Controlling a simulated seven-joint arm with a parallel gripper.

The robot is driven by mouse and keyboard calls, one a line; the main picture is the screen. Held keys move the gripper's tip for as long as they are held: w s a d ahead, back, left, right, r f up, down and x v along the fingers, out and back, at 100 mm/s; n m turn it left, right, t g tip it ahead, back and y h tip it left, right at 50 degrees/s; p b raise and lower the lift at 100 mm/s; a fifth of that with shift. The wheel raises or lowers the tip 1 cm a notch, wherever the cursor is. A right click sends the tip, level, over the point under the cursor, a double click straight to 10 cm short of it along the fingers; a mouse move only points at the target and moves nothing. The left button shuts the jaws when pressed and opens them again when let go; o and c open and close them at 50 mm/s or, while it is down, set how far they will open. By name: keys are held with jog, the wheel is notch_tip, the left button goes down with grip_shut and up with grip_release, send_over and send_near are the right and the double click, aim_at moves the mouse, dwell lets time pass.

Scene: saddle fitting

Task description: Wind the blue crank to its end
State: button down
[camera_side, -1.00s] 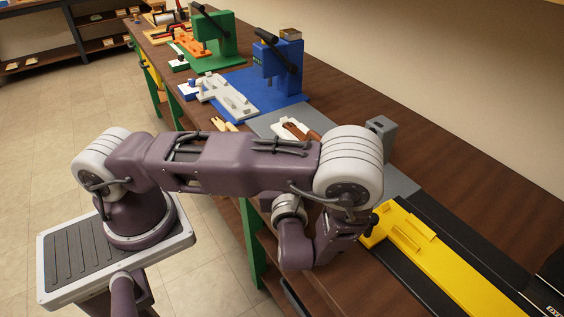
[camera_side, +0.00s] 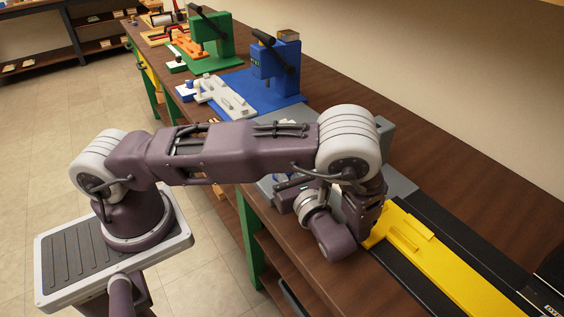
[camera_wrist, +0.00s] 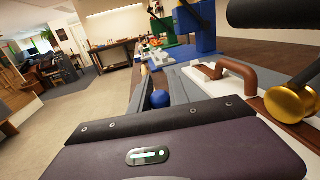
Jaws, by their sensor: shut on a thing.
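The blue knob of the crank (camera_wrist: 160,98) shows in the wrist view just beyond the dark front edge of my gripper. A small blue bit, likely the same crank (camera_side: 277,177), shows beside my gripper in the side view. My gripper (camera_side: 284,192) is low over the near part of the bench, at the grey plate. It is shut on the blue crank, as far as can be seen. The fingertips are hidden by the hand's body, and the crank's arm and pivot are hidden too.
A brown handle (camera_wrist: 236,72) on a white part and a brass knob (camera_wrist: 290,102) stand close on the right in the wrist view. A yellow rail (camera_side: 440,262) lies at right in the side view. A blue press (camera_side: 277,70) and a green press (camera_side: 212,45) stand farther back.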

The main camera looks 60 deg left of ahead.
aim_at(289, 174)
jog(key=c, duration=1.3)
grip_release()
jog(key=shift+o, duration=0.2)
jog(key=d, duration=0.4)
jog(key=s+d, duration=0.1)
jog(key=d, duration=0.2)
jog(key=shift+s, duration=0.1)
